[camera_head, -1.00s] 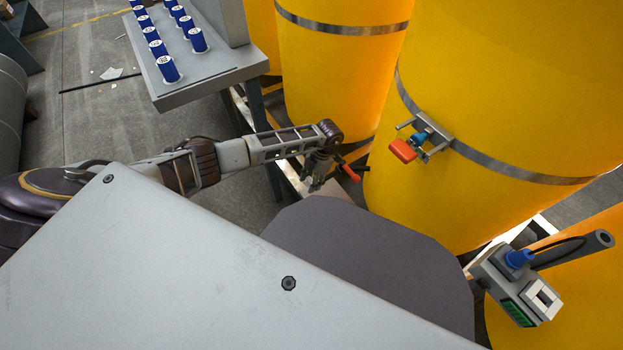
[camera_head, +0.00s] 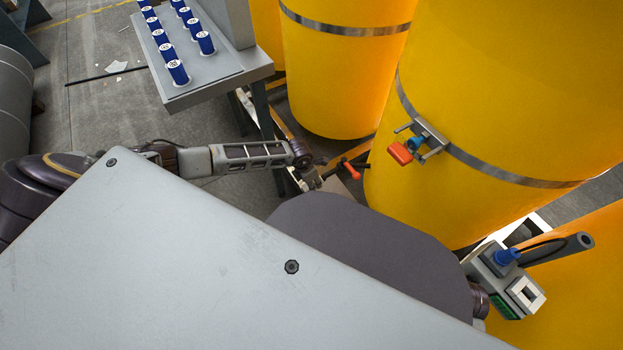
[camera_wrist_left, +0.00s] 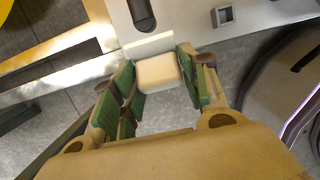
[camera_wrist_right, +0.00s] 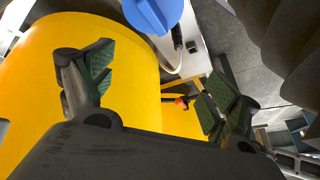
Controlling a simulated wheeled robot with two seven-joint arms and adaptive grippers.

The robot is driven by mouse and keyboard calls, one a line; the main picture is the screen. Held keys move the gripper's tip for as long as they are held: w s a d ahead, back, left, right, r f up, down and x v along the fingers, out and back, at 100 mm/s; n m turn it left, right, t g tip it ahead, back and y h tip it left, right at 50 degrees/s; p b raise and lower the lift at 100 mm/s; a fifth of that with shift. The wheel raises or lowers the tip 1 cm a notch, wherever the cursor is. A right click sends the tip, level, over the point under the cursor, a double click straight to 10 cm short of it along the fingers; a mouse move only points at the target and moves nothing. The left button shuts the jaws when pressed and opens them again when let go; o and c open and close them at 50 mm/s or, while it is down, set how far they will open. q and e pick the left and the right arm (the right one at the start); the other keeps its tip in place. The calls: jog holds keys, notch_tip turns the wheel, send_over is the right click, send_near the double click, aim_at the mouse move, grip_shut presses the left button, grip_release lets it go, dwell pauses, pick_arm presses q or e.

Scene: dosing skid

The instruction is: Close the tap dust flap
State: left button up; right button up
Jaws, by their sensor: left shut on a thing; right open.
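My left gripper (camera_head: 310,184) is low beside the foot of the yellow drums. In the left wrist view its green-padded fingers (camera_wrist_left: 160,84) are shut on a pale block (camera_wrist_left: 158,76), which sits against a pale plate. I cannot tell whether this block is the dust flap. A tap with an orange-red handle (camera_head: 352,171) is just right of the left gripper. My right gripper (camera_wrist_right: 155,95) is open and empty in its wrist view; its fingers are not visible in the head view.
A bracket with an orange-red piece (camera_head: 400,153) is strapped to the large yellow drum (camera_head: 500,90). A grey box with a blue plug (camera_head: 507,282) is at right. A shelf (camera_head: 215,85) with several blue cylinders stands at upper left. Grey floor is open at left.

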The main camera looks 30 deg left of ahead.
pick_arm(q)
jog(key=shift+s+f+t, duration=0.1)
jog(key=shift+f+t, duration=0.15)
jog(key=shift+t, duration=0.25)
jog(key=shift+f+t+h, duration=0.35)
jog(key=shift+t+h, duration=0.25)
jog(key=shift+h, duration=0.1)
jog(key=shift+f+t, duration=0.25)
jog(key=shift+t, duration=0.25)
jog(key=shift+f+t+h+b, duration=0.2)
jog(key=shift+t+h+b, duration=0.1)
jog(key=shift+t+h, duration=0.15)
jog(key=shift+f+t+h+b, duration=0.3)
jog(key=shift+t+h+b, duration=0.05)
jog(key=shift+t+b, duration=0.2)
jog(key=shift+w+d+f+t+h+b, duration=0.1)
jog(key=shift+w+f+t+h+b, duration=0.2)
jog(key=shift+t+b, duration=0.55)
jog(key=shift+w+d+f+t+h+b, duration=0.1)
jog(key=shift+t+h+b, duration=0.35)
jog(key=shift+b, duration=0.8)
jog(key=o, duration=0.9)
pick_arm(e)
notch_tip(320, 180, down, 9)
jog(key=a+t+y, duration=0.1)
jog(key=a, duration=0.1)
jog(key=shift+w+m+t, duration=0.35)
jog(key=shift+m+t, duration=0.05)
pick_arm(q)
jog(key=shift+o, duration=0.2)
